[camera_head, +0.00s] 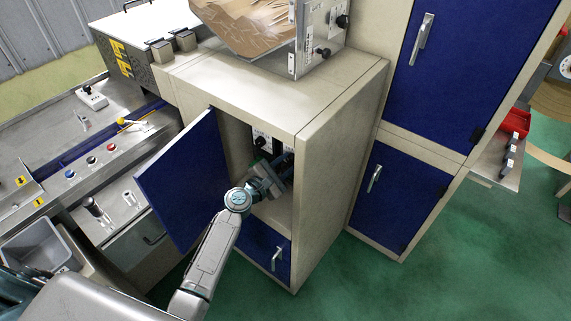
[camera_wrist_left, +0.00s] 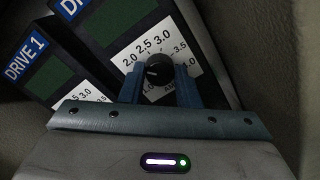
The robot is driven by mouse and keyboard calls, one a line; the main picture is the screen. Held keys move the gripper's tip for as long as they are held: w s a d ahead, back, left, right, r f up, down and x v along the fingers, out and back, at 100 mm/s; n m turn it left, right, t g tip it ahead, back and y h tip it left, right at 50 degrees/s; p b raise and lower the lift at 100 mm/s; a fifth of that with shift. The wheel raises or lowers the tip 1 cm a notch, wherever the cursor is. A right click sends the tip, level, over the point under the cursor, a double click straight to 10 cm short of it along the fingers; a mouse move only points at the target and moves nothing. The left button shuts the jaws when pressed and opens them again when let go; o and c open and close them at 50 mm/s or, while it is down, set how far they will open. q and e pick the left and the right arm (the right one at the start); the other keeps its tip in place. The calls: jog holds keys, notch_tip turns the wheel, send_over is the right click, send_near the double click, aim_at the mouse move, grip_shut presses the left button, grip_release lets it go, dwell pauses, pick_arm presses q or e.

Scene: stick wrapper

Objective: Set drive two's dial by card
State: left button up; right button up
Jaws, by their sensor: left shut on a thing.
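In the left wrist view, a black dial (camera_wrist_left: 158,73) sits on a drive with a white scale (camera_wrist_left: 132,56) reading 2.0, 2.5, 3.0, 3.5. Its pale pointer mark is small, and I cannot tell its exact setting. This drive's blue label (camera_wrist_left: 69,6) is cut off; it stands just right of the drive labelled DRIVE 1 (camera_wrist_left: 26,58). My left gripper (camera_wrist_left: 159,77) is shut on the dial, one finger on each side. In the head view, my left gripper (camera_head: 277,175) reaches into the open cabinet and partly hides the drives. I cannot make out a card. My right gripper is not in view.
The cabinet's blue door (camera_head: 189,182) stands open left of my arm. The cabinet side wall (camera_head: 335,165) is close on the right. A box with black knobs (camera_head: 322,40) sits on top. A bench with buttons (camera_head: 91,160) is at left.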

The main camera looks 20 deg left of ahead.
pick_arm(q)
jog(key=shift+f, duration=0.15)
jog(key=o, duration=1)
jog(key=shift+s, duration=0.1)
jog(key=b+v, duration=0.2)
jog(key=v, duration=0.8)
jog(key=shift+s+a, duration=0.2)
jog(key=shift+s, duration=0.1)
